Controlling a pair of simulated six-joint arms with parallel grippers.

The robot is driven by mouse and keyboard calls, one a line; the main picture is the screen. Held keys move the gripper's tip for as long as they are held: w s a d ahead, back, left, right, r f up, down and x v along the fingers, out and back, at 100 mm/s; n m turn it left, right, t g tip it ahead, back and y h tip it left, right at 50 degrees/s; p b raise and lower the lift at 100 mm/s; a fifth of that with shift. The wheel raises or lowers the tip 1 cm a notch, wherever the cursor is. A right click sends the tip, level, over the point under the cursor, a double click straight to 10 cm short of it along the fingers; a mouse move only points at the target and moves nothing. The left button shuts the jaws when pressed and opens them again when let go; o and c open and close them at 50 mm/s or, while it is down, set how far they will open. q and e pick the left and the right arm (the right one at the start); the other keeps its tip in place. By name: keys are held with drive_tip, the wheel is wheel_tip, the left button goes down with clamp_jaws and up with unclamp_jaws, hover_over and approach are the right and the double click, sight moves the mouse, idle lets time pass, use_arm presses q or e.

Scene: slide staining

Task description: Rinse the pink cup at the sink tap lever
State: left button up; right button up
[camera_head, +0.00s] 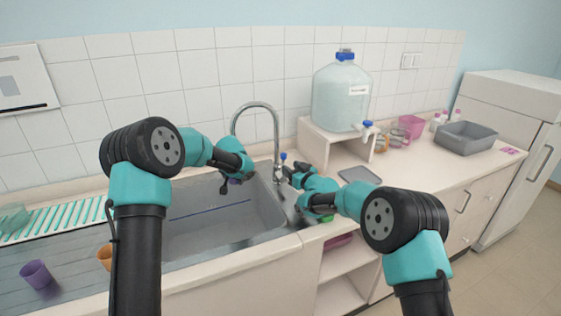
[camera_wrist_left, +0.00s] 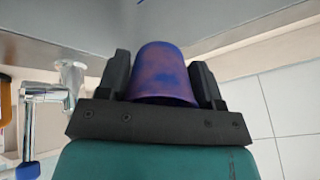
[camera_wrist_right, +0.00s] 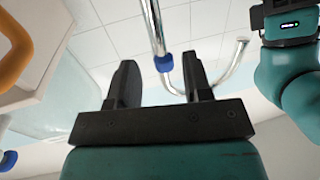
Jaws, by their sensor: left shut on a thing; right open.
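My left gripper (camera_head: 232,178) is shut on a cup, held over the sink basin (camera_head: 225,215) near the tap's spout. In the left wrist view the cup (camera_wrist_left: 163,75) looks purple-pink with blue patches, gripped between both fingers. Whether water runs onto it I cannot tell. The chrome tap (camera_head: 275,130) arches at the basin's right rear, with a blue-tipped lever (camera_head: 283,157). My right gripper (camera_head: 290,174) is open beside the tap's base; in the right wrist view a blue tip (camera_wrist_right: 164,63) shows between its fingers, contact unclear. A plain pink cup (camera_head: 411,126) stands on the right counter.
A large water bottle (camera_head: 341,95) sits on a white stand (camera_head: 318,128) right of the tap. A grey bin (camera_head: 467,137) is on the right counter. A purple cup (camera_head: 37,274) and an orange cup (camera_head: 104,257) are left of the sink.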

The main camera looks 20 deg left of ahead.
sight(284, 162)
drive_tip(key=shift+x, duration=3.75)
drive_tip(key=shift+c, duration=0.3)
drive_tip(key=c, duration=0.8)
drive_tip(key=shift+r, duration=0.1)
clamp_jaws()
